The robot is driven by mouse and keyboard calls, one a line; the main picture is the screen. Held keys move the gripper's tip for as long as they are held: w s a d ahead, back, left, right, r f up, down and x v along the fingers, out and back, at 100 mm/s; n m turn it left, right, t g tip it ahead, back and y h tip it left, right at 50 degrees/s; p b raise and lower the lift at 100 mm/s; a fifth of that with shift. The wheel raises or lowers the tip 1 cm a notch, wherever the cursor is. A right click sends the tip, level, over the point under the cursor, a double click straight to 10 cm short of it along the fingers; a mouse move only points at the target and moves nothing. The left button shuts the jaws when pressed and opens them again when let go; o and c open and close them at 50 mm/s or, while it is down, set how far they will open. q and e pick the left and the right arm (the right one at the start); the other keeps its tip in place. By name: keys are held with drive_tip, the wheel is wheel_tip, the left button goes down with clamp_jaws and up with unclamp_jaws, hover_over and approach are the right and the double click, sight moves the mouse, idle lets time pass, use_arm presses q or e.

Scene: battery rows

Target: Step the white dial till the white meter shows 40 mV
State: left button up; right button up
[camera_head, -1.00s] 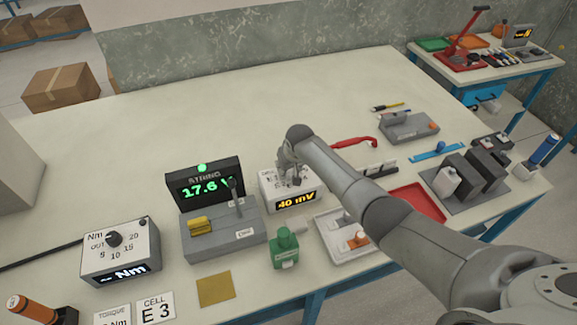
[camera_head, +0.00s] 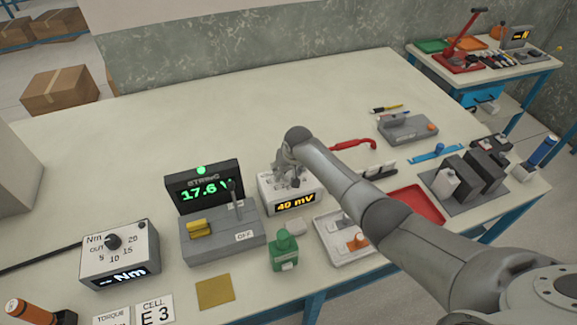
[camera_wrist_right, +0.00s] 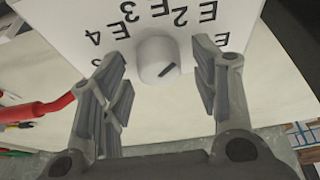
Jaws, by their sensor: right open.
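The white meter (camera_head: 293,204) stands in the middle of the table, and its dark display reads 40 mV in yellow. The white dial (camera_wrist_right: 158,57) with a dark pointer mark shows in the right wrist view, on a white face (camera_wrist_right: 185,18) with labels such as E2, E3 and E4. My right gripper (camera_head: 290,182) is over the top of the meter. In the right wrist view its fingers (camera_wrist_right: 160,85) are apart, one on each side of the dial, with gaps to it. In the head view my gripper hides most of the dial. My left gripper is not in view.
Left of the meter is a grey unit (camera_head: 222,243) with a lever and a display (camera_head: 204,188) reading 17.6 V. A red-handled tool (camera_head: 352,144) lies behind my arm. The table's back left is clear.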

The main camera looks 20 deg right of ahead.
drive_tip(key=v, duration=1.2)
idle(0.5)
